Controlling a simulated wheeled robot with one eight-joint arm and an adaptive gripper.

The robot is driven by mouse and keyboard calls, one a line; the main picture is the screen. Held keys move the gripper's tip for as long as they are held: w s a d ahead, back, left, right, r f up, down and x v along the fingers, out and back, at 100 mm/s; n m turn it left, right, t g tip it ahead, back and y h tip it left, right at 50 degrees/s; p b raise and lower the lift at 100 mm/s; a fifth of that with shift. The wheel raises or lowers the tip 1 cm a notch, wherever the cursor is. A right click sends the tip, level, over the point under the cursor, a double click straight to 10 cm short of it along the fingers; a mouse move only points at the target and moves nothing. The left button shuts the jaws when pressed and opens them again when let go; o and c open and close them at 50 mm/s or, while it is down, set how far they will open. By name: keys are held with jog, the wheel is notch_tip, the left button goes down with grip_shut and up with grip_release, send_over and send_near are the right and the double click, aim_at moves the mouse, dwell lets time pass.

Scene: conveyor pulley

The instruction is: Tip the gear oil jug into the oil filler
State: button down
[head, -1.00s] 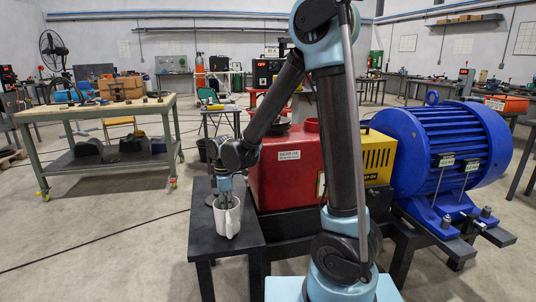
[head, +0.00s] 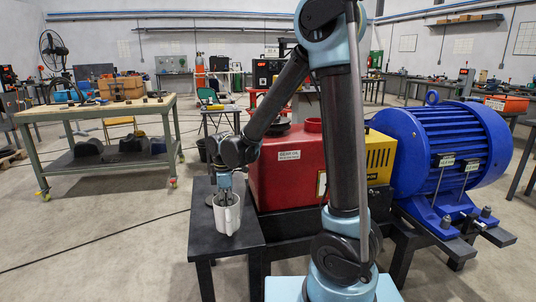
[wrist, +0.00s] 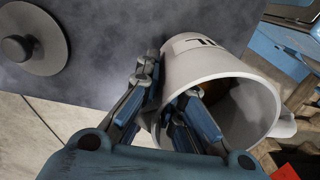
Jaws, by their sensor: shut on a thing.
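The white jug (head: 229,217) is at the small dark side table, left of the red housing. My gripper (head: 225,191) is above it, pointing down. In the wrist view, my gripper (wrist: 168,80) is shut on the wall of the jug (wrist: 205,65), with one finger outside and one inside the mouth. Amber-brown oil shows inside the jug, and its handle is at the lower right. The red housing (head: 285,180) has a "GEAR OIL" label.
The dark side table (head: 202,240) has bare room. A grey knobbed disc (wrist: 35,45) lies on it. A yellow box (head: 379,160) and a blue motor (head: 440,145) stand to the right. A workbench (head: 95,112) is at the left.

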jog(key=shift+r, duration=3)
